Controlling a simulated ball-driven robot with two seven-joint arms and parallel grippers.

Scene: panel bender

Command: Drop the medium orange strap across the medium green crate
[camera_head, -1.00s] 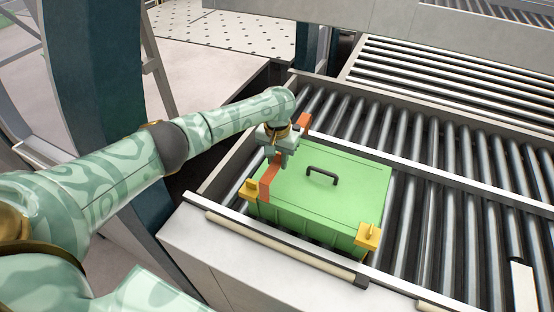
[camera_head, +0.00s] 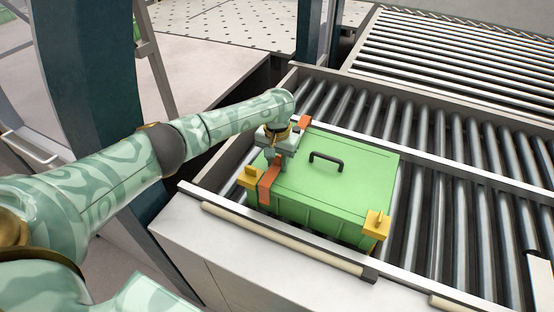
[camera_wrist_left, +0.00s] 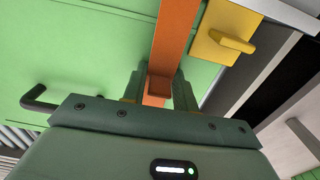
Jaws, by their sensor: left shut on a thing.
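The medium green crate (camera_head: 345,180) sits on the roller conveyor with its lid on and a dark handle (camera_head: 326,161) on top. The orange strap (camera_head: 268,186) lies over the crate's left end, one end bent down over the near side and the other showing at the far edge. My left gripper (camera_head: 275,167) is over that left end, shut on the strap. In the left wrist view the strap (camera_wrist_left: 172,45) runs between the two fingers (camera_wrist_left: 160,88), above the green lid (camera_wrist_left: 70,50). My right gripper is not in view.
Yellow corner brackets (camera_head: 376,225) stand at the crate's near corners; one also shows in the left wrist view (camera_wrist_left: 222,45). Rails edge the conveyor (camera_head: 455,215). Bare rollers extend to the right. A dark blue post (camera_head: 90,100) rises at left.

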